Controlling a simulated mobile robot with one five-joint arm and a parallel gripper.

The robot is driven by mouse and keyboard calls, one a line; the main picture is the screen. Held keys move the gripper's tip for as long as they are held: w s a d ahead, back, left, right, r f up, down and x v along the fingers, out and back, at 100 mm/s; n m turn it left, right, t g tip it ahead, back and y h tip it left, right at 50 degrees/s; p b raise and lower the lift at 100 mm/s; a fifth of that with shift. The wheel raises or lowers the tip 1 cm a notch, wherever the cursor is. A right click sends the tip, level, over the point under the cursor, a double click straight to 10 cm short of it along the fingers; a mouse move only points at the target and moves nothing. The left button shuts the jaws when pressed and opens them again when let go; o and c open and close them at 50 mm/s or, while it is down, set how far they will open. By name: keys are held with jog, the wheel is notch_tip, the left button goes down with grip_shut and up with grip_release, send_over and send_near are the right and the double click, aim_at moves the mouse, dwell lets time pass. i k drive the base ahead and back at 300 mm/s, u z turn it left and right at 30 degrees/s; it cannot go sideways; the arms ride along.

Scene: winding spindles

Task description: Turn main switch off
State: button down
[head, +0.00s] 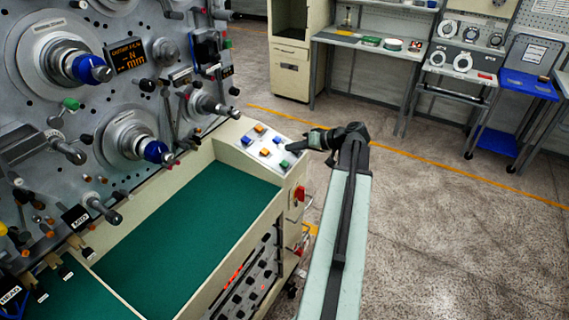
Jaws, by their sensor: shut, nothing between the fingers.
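My gripper (289,147) is at the right end of the machine's sloped control panel (252,147), pointing left over its edge. It is small and dark in the head view, and its fingers are shut with nothing between them. A red switch (299,193) sits on a pale plate on the cabinet's right side face, below the gripper and apart from it. It looks like the main switch, but its label and position cannot be read. A second red part (302,241) shows lower on the same side.
The panel carries orange, blue, white and green buttons close to my gripper. The winding machine (60,130) with spindles and a green tray floor (165,240) fills the left. Open concrete floor (450,230) lies right. Benches (370,43) stand at the back.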

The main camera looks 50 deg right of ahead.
aim_at(301, 191)
jog(key=k, duration=1)
